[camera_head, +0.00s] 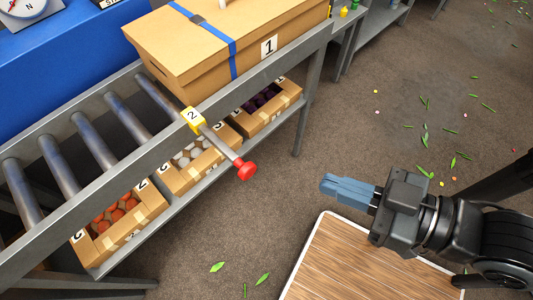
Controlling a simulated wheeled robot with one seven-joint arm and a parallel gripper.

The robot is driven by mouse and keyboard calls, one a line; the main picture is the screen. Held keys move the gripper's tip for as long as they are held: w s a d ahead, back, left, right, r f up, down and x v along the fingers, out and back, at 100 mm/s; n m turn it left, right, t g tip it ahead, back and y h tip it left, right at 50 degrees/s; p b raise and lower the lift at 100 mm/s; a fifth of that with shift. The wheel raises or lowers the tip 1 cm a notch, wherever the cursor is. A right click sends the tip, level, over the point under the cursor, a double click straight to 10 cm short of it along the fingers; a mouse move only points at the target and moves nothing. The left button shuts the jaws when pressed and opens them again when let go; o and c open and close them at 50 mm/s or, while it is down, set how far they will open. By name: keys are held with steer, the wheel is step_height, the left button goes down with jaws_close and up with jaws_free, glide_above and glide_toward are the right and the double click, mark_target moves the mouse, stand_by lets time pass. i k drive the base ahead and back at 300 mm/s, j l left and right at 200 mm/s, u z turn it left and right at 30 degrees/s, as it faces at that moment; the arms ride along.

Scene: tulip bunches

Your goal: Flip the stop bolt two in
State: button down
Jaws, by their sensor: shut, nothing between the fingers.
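The stop bolt two is a grey metal bar (219,142) with a red knob (246,170) at its near end. It passes through a yellow block marked 2 (193,120) on the side rail of the roller conveyor. The knob end sticks out from the rail over the floor. My gripper (324,184) has blue fingers, shut and empty, pointing left. It is to the right of the red knob, apart from it, above the floor near a wooden top.
A large cardboard box marked 1 (190,60) with a blue strap sits on the conveyor (130,165). Open boxes of bulbs (118,222) stand on the shelf below. A wooden top (345,262) lies under my arm. The floor between is clear except for scattered leaves.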

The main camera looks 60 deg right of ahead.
mark_target(247, 170)
steer(key=k+l+u, duration=0.1)
steer(key=k, duration=0.8)
